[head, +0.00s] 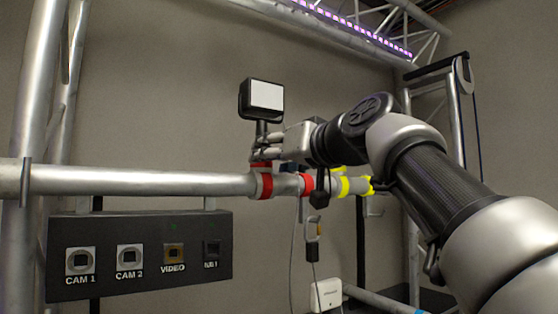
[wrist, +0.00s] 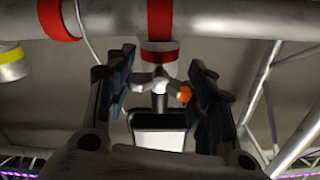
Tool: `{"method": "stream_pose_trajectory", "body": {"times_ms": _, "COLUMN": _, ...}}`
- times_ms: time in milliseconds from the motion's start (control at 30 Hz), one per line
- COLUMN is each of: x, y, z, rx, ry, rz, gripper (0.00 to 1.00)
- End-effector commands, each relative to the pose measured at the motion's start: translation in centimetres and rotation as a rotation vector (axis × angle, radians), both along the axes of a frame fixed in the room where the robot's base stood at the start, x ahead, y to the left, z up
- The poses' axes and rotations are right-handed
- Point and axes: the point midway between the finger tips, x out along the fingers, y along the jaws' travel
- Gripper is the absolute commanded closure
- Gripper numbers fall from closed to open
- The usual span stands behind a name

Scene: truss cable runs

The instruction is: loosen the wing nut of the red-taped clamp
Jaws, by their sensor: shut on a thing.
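The red-taped clamp (head: 264,186) sits around the horizontal pipe (head: 140,181) in the head view. In the wrist view its red band (wrist: 160,22) crosses the pipe at the top centre. The grey wing nut (wrist: 157,78) shows just below the band, between the two dark fingers. My gripper (wrist: 160,72) is shut on the wing nut. In the head view my gripper (head: 267,152) reaches in from the right, just above the clamp; its fingers hide the nut there. A small orange part (wrist: 184,94) shows beside the nut.
A black device with a white face (head: 266,96) stands on a stem above the clamp. A second red band (head: 307,185) and a yellow band (head: 344,187) lie farther right. A labelled connector panel (head: 140,255) hangs below the pipe. A carabiner and cables (head: 313,240) hang below.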

Motion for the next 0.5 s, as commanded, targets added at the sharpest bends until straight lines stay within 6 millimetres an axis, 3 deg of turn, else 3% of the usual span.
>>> {"method": "stream_pose_trajectory", "body": {"times_ms": 500, "x": 0.06, "y": -0.04, "z": -0.08, "rx": -0.205, "ry": -0.137, "rz": 0.0, "gripper": 0.74}}
